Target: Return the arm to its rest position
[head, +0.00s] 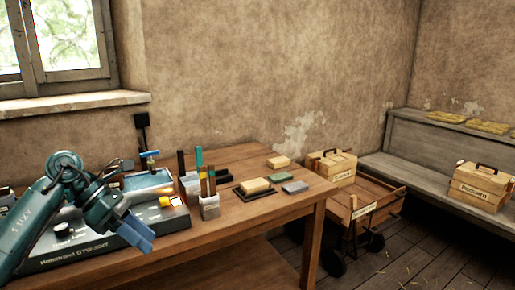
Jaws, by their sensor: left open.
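My left arm comes in from the left, bent at a teal joint. Its gripper (138,236) hangs tilted down to the right, over the front part of the grey machine (85,245) on the table. The jaws are open, and I see nothing held between them. The arm hides part of the machine. My right gripper is not in view.
The wooden table (255,217) holds a holder with upright tools (209,206), a tan block on a dark tray (255,186) and small blocks to the right. A wooden cart (372,196) and a bench (412,172) stand right. The table's front right is clear.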

